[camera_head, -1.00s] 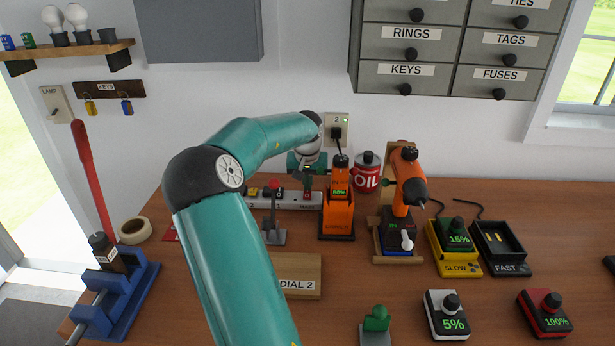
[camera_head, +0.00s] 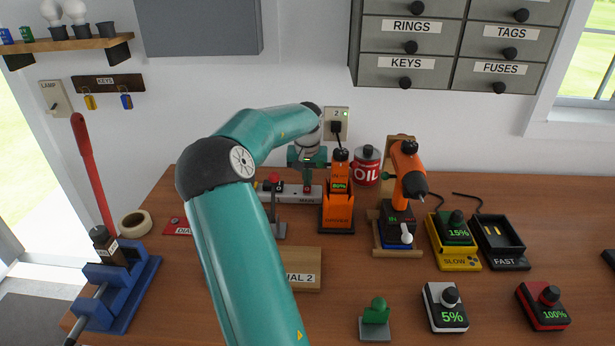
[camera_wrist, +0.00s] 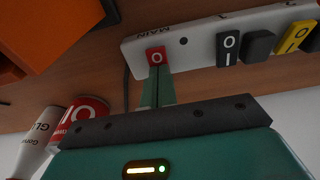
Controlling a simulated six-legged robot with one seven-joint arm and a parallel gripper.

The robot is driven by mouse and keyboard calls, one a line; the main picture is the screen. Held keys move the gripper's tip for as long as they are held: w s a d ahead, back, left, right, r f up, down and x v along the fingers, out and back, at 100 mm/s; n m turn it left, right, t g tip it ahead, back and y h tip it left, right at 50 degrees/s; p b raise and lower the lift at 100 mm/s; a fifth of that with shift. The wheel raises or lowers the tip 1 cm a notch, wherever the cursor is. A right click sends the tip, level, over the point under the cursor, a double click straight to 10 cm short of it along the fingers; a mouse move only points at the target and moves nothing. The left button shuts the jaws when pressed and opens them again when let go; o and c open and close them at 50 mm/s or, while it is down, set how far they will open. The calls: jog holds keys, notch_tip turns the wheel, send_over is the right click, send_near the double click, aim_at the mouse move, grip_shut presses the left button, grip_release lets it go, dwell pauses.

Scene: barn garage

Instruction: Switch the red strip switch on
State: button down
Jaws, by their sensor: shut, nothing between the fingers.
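In the head view my gripper (camera_head: 307,187) points down at the strip's right part; the red switch there is mostly hidden by the fingers.
On the strip are a black switch (camera_wrist: 228,48) and a yellow switch (camera_wrist: 294,36). An orange driver (camera_head: 338,205) stands close right of my gripper, with a red oil can (camera_head: 367,167) behind it. A wooden DIAL 2 block (camera_head: 300,262) lies in front. An orange drill (camera_head: 407,175) stands farther right.

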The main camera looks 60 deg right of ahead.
jog(key=shift+s+a+f, duration=0.2)
jog(key=shift+a+f, duration=0.05)
jog(key=shift+a, duration=0.3)
jog(key=shift+r, duration=0.1)
notch_tip(320, 180, up, 14)
jog(key=a, duration=0.1)
jog(key=shift+s, duration=0.35)
jog(key=shift+s, duration=0.15)
jog(key=shift+a+r+h, duration=0.15)
jog(key=shift+h, duration=0.35)
jog(key=d+f, duration=0.1)
jog(key=f, duration=0.3)
jog(key=w+f, duration=0.1)
jog(key=f, duration=0.4)
jog(key=d+f, duration=0.1)
jog(key=f, duration=0.3)
jog(key=shift+w+d+f, duration=0.3)
jog(key=shift+f, duration=0.05)
jog(key=shift+d, duration=0.1)
